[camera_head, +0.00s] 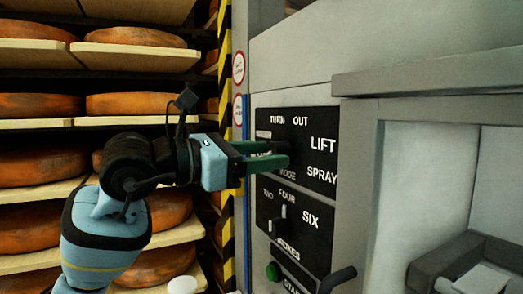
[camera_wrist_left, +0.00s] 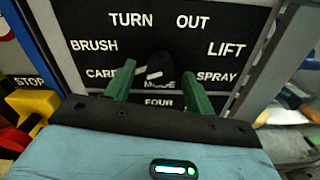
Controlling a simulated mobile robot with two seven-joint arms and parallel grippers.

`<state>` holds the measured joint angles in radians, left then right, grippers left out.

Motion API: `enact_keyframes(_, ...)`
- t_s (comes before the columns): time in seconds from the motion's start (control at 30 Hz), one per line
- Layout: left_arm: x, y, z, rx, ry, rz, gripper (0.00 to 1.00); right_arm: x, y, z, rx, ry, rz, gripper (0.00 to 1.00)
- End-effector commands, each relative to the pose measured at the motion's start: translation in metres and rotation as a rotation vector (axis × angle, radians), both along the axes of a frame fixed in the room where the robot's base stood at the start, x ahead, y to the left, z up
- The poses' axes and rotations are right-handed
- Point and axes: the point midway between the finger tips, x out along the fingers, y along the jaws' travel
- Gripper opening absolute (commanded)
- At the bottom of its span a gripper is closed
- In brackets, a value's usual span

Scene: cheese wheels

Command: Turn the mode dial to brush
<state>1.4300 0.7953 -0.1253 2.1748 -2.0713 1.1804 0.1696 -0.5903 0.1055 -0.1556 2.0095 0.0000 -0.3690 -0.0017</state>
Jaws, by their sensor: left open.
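The mode dial (camera_wrist_left: 160,66) is a dark knob on a black panel (camera_head: 322,150), with white labels around it. In the left wrist view the labels read BRUSH (camera_wrist_left: 94,45) at upper left, TURN and OUT above, LIFT and SPRAY at right, and a partly hidden one at lower left. A short white mark shows on the knob; I cannot tell which label it points to. My left gripper (camera_head: 284,155) is open, with its green fingers on either side of the knob in the left wrist view (camera_wrist_left: 160,76). Contact cannot be told. My right gripper is not in view.
Below is a second dial (camera_head: 280,222) labelled TWO, FOUR, SIX, and a green START button (camera_head: 273,271). A grey ledge (camera_head: 430,75) juts out at right. Shelves of orange cheese wheels (camera_head: 135,104) stand at left. A yellow-black striped post (camera_head: 225,80) borders the machine.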

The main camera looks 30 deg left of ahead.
Motion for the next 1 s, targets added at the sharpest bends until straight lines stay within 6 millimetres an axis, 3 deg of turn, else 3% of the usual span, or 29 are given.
enact_keyframes(0.3,0.0028,-0.0021,-0.0004,0.001,0.000,-0.001,0.54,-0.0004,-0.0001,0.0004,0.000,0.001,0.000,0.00)
enact_keyframes(0.67,0.0027,-0.0020,-0.0003,0.001,0.000,-0.001,0.10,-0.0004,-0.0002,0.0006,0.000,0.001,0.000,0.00)
enact_keyframes(1.0,0.0028,-0.0018,-0.0001,0.056,-0.033,-0.001,0.10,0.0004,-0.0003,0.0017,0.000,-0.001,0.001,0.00)
